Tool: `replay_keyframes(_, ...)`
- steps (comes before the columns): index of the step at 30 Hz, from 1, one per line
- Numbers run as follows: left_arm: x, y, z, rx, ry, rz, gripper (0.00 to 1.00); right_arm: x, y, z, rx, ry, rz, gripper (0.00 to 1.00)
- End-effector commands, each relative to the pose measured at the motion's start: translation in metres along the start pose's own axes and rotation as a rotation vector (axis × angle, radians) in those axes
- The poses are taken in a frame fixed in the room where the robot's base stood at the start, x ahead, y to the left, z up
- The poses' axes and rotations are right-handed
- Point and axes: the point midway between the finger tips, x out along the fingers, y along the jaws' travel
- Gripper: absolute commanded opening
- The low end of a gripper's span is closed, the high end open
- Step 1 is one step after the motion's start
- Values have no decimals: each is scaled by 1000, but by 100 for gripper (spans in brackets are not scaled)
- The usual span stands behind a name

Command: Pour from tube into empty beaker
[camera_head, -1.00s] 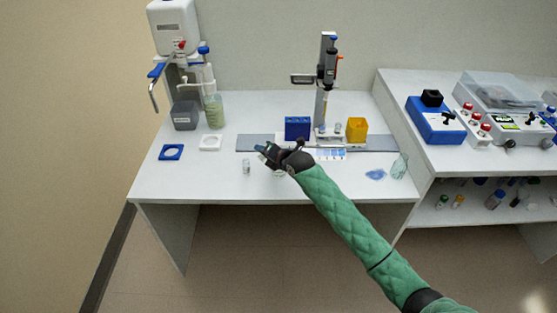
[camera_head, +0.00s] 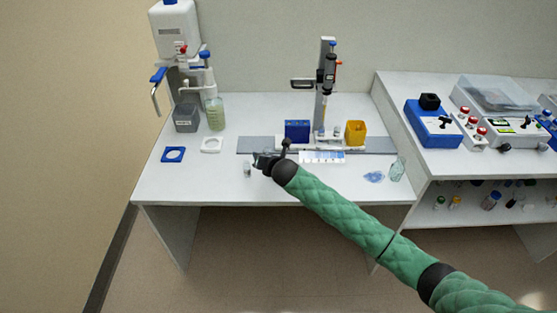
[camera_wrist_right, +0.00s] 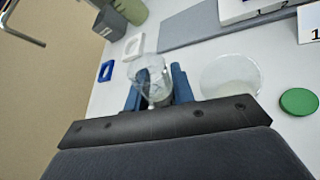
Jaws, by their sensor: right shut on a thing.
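My right gripper (camera_head: 265,160) is low over the front of the bench. In the right wrist view its blue fingers (camera_wrist_right: 157,90) are shut on a clear tube (camera_wrist_right: 158,96), mostly hidden between them. A clear beaker (camera_head: 247,168) stands on the bench just left of the gripper. Clear glass, seemingly this beaker (camera_wrist_right: 146,66), overlaps the tube in the right wrist view, so I cannot tell whether they touch. The liquid in the tube is not clear to see. My left gripper is not in view.
A round clear dish (camera_wrist_right: 230,75) and a green cap (camera_wrist_right: 299,101) lie right of the fingers. A blue rack (camera_head: 297,130), a yellow box (camera_head: 356,132) and a pipette stand (camera_head: 322,90) are behind. White (camera_head: 211,144) and blue (camera_head: 173,154) holders lie left.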

Motion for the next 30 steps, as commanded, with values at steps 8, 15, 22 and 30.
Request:
replay_keyframes(8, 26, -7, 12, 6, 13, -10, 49, 2, 9, -7, -165, -31, -66, 2)
replay_keyframes(15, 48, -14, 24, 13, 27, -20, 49, 2, 15, -10, -284, -53, -115, 2)
replay_keyframes(22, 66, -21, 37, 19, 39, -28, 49, 0, 20, -8, -356, -67, -144, 2)
replay_keyframes(30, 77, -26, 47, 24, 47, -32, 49, -1, 24, -8, -404, -76, -162, 2)
